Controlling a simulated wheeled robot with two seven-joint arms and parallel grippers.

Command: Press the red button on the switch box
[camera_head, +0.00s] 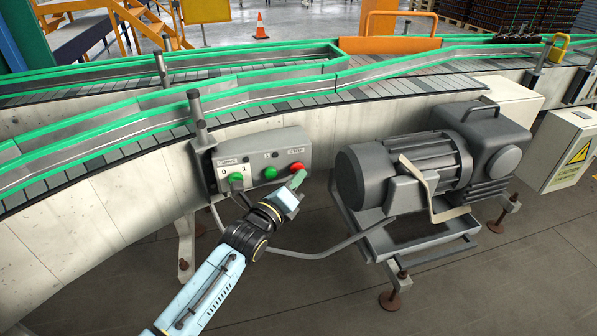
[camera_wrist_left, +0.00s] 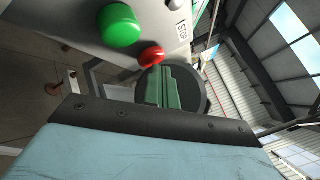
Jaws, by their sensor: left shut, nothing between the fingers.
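The grey switch box (camera_head: 262,150) is fixed to the side of the conveyor. Its red button (camera_head: 296,167) is at the right end, under a STOP label. A green button (camera_head: 270,173) is in the middle and a green knob (camera_head: 236,179) at the left. My left gripper (camera_head: 298,179) is shut and empty, its green fingertips just below and in front of the red button. In the left wrist view the red button (camera_wrist_left: 151,56) shows right beyond the fingertips (camera_wrist_left: 160,70). I cannot tell whether they touch. My right gripper is not in view.
A grey motor (camera_head: 415,165) on a metal frame stands close right of the switch box. The conveyor (camera_head: 120,150) with green rails curves behind. A cable hangs below the box. The floor in front is free.

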